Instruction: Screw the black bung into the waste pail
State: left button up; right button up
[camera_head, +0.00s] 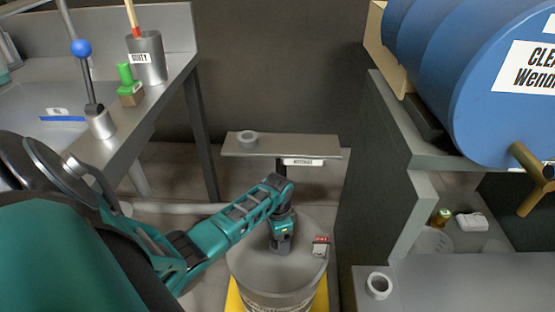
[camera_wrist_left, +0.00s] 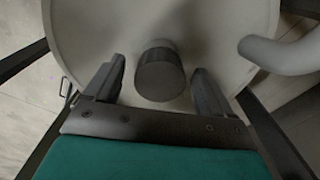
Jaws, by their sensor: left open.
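The waste pail (camera_head: 248,268) is a large grey drum with a round top, low in the middle of the head view. My left gripper (camera_head: 281,250) reaches down over the pail's top from the left. In the left wrist view my left gripper (camera_wrist_left: 158,66) is open, with one finger on each side of a dark round bung (camera_wrist_left: 160,76). The bung stands on or in the pale round pail top (camera_wrist_left: 215,30), and gaps show between it and both fingers. I cannot tell how deep it sits. In the head view the gripper hides the bung. My right gripper is not in view.
A small red-labelled block (camera_head: 320,245) sits on the pail's right side. A pale curved pipe (camera_wrist_left: 285,52) shows at the right in the wrist view. A shelf (camera_head: 265,149) with a grey ring stands behind. A dark cabinet (camera_head: 375,170) is close on the right.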

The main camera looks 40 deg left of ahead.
pick_arm(q)
jog(key=c, duration=1.1)
jog(key=o, duration=0.9)
jog(key=shift+r+n+p, duration=0.2)
jog(key=shift+n+p, duration=0.4)
jog(key=n+p, duration=0.2)
jog(key=n, duration=0.1)
jog(key=shift+n, duration=0.3)
jog(key=shift+f+n+p, duration=0.1)
jog(key=shift+n+p, duration=0.25)
jog(key=shift+n, duration=0.55)
jog(key=shift+f, duration=0.1)
jog(key=shift+c, duration=0.3)
